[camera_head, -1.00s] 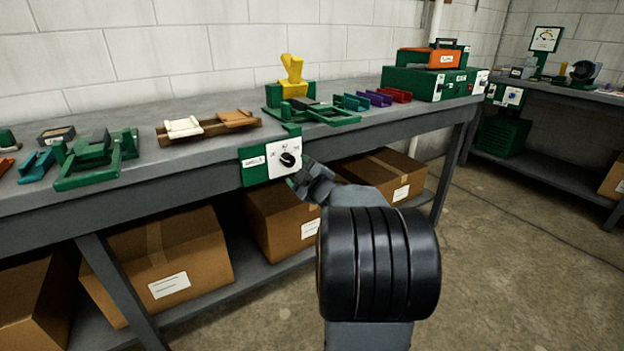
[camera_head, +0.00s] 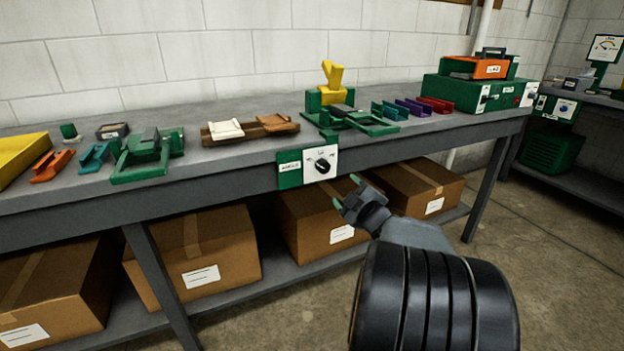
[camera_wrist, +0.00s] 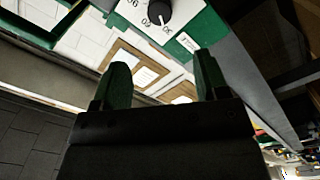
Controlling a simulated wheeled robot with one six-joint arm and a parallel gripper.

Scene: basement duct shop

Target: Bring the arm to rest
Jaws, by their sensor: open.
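My gripper (camera_head: 347,192) is open and empty in front of the workbench, with green fingertips. In the head view it is below and to the right of a green and white dial panel (camera_head: 291,168) on the bench's front edge, apart from it. The panel's black knob (camera_head: 322,166) is in plain view. In the wrist view my gripper (camera_wrist: 160,82) shows two spread fingers with nothing between them, and the knob (camera_wrist: 159,12) lies beyond them at the top.
The grey workbench (camera_head: 230,178) carries green fixtures (camera_head: 140,172), a brown tray (camera_head: 218,139), coloured channel pieces (camera_head: 437,105) and a green box (camera_head: 455,95). Cardboard boxes (camera_head: 210,245) sit on its lower shelf. Bare floor (camera_head: 545,260) lies to the right.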

